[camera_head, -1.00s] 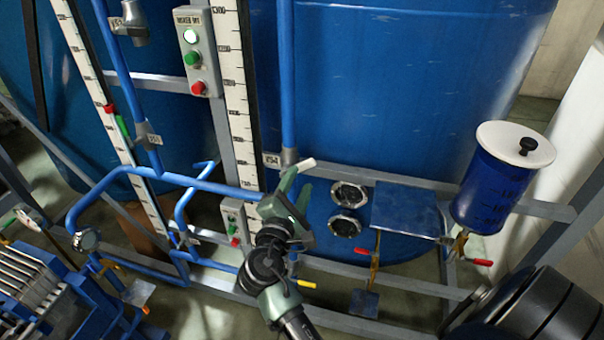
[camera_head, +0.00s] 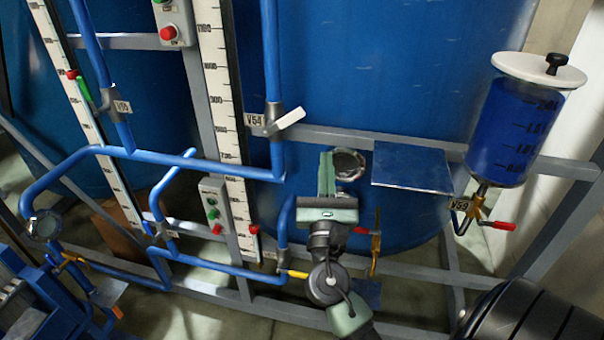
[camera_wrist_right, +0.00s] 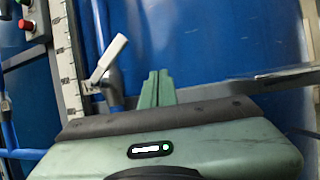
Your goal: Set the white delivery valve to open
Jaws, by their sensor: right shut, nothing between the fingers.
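The white delivery valve's lever handle (camera_head: 290,118) sits on the blue vertical pipe beside the V54 label, in the head view. The handle sticks out to the right and slightly up, across the pipe. In the right wrist view the white handle (camera_wrist_right: 108,60) stands left of my fingers and slants up to the right. My right gripper (camera_head: 326,157) is shut and empty, below and to the right of the handle, with a gap between them. Its fingers (camera_wrist_right: 157,84) are together in the wrist view. My left gripper is not in view.
A steel frame rail (camera_head: 350,136) runs behind the valve. A round port (camera_head: 347,163) and a blue plate (camera_head: 412,167) are right of my gripper. Red-handled V59 (camera_head: 503,225) sits under the blue vessel (camera_head: 510,130). A scale strip (camera_head: 218,90) stands to the left.

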